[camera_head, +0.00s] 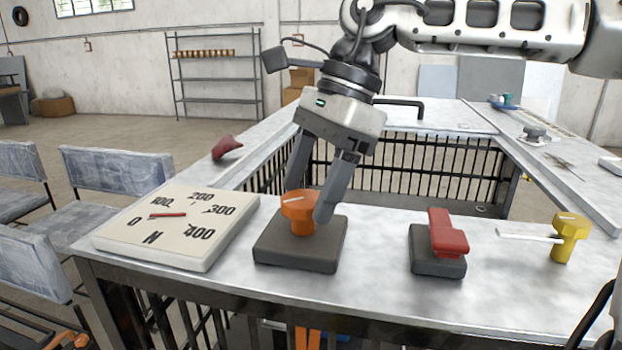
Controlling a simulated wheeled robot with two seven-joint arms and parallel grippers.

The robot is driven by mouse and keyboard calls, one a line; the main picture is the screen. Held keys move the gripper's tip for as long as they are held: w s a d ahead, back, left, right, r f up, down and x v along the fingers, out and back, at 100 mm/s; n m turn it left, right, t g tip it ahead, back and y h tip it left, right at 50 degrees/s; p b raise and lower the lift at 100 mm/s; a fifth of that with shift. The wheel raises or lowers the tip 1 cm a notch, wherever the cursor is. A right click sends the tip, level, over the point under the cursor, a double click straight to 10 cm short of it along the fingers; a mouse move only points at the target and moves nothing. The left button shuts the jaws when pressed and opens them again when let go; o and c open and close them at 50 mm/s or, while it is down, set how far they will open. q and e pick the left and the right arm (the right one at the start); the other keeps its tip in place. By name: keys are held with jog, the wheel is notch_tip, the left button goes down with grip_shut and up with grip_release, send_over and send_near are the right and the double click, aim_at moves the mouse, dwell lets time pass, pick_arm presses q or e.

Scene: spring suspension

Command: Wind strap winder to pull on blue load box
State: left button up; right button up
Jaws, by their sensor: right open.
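The strap winder looks to be the orange knob (297,222) on a dark square base (296,259) at the table's front. My right gripper (309,204) comes down over the knob from above, tilted. Its fingers are apart, one behind the knob's left side and one at its right; contact is unclear. An orange strap (307,338) shows below the table edge. The blue load box is not clearly visible. My left gripper is out of view.
A red lever block (448,238) on a dark base and a yellow T-shaped piece with a white bar (567,238) stand to the right. A dark red piece (227,147) lies behind the gauge. Grey chairs (115,172) stand left. The tabletop between winder and red block is clear.

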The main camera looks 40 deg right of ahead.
jog(key=c, duration=1)
